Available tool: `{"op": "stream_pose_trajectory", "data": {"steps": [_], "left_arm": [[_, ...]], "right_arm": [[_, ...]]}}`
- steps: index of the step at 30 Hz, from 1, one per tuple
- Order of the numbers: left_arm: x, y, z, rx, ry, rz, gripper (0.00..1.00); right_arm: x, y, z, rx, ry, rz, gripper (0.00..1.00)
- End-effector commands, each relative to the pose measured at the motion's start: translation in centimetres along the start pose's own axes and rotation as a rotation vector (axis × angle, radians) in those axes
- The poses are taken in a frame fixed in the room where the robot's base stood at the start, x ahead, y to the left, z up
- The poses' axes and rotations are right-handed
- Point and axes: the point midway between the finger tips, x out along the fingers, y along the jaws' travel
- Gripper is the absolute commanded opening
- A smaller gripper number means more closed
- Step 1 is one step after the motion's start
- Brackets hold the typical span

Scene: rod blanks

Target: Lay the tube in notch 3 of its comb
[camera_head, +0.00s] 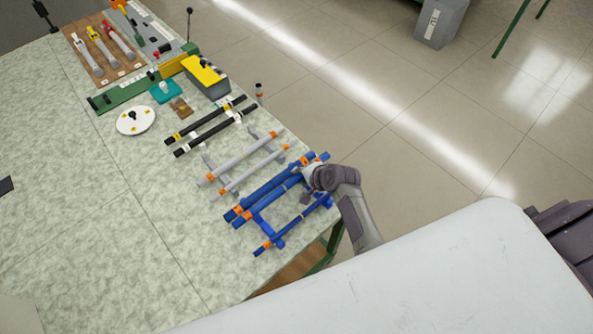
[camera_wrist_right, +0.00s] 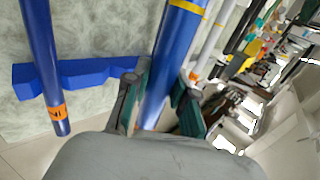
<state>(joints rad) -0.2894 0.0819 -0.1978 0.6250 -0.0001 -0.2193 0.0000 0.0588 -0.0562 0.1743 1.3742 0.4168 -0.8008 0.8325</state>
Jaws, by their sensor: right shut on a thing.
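A blue tube (camera_wrist_right: 176,50) with a yellow band runs between the fingers of my right gripper (camera_wrist_right: 158,105), which is shut on it. In the head view my right gripper (camera_head: 308,182) is over the far right part of the blue group. Two blue tubes (camera_head: 262,192) lie close together there, with orange marks at their ends. Another blue tube (camera_head: 290,228) lies apart, nearer the table edge; a blue tube with an orange tag also shows at left in the wrist view (camera_wrist_right: 40,50). The blue comb (camera_wrist_right: 95,72) runs under that tube. The notch numbers cannot be read. My left gripper is out of view.
Grey tubes (camera_head: 245,158) on a grey comb and black rods (camera_head: 210,130) lie beyond the blue group. A white disc (camera_head: 135,120) and a yellow-topped box (camera_head: 205,75) stand farther back. The left of the table (camera_head: 110,220) is mostly clear.

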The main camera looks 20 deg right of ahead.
Motion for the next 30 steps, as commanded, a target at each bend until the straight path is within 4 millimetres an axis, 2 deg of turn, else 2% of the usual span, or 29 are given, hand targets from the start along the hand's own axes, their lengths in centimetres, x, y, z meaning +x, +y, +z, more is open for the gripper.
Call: {"op": "stream_pose_trajectory", "data": {"steps": [7, 11, 21, 30], "left_arm": [[-0.3, 0.7, 2.3, 0.001, -0.033, 0.008, 0.54], [-0.9, 0.8, 2.5, 0.002, -0.038, 0.010, 0.54], [2.1, 0.5, 0.4, 0.002, -0.002, 0.005, 0.54], [3.7, 0.5, 1.0, 0.001, -0.009, 0.006, 0.54]], "right_arm": [[-0.1, 0.0, 0.0, 0.001, 0.000, 0.000, 0.06], [-0.3, -0.1, -0.1, 0.002, -0.002, 0.001, 0.06], [2.5, 2.5, -0.1, 0.001, -0.002, 0.001, 0.06], [4.1, 3.9, -0.1, 0.002, -0.002, 0.000, 0.06]]}}
